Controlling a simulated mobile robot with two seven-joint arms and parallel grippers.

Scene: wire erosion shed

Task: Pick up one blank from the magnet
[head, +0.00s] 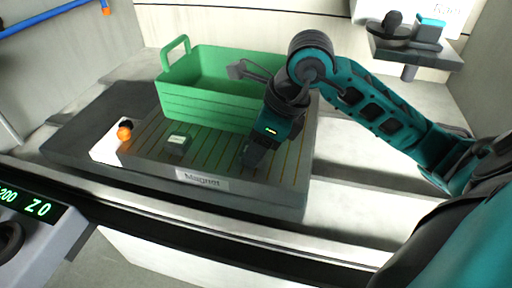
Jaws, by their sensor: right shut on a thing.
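The magnet (203,178) is a dark block with a striped top and a label reading "Magnet", lying on the bench. A small light-topped grey blank (177,143) lies on the left half of its top. My right gripper (249,166) points down at the right half of the magnet top, with its fingertips at or near the surface. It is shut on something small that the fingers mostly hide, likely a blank. My left gripper is not in view.
A green basket (212,103) with a raised handle stands behind the gripper, at the magnet's back. An orange-knobbed lever (124,133) sits on a white plate at the magnet's left. A wall shelf (413,50) is at upper right. A display (30,203) is at lower left.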

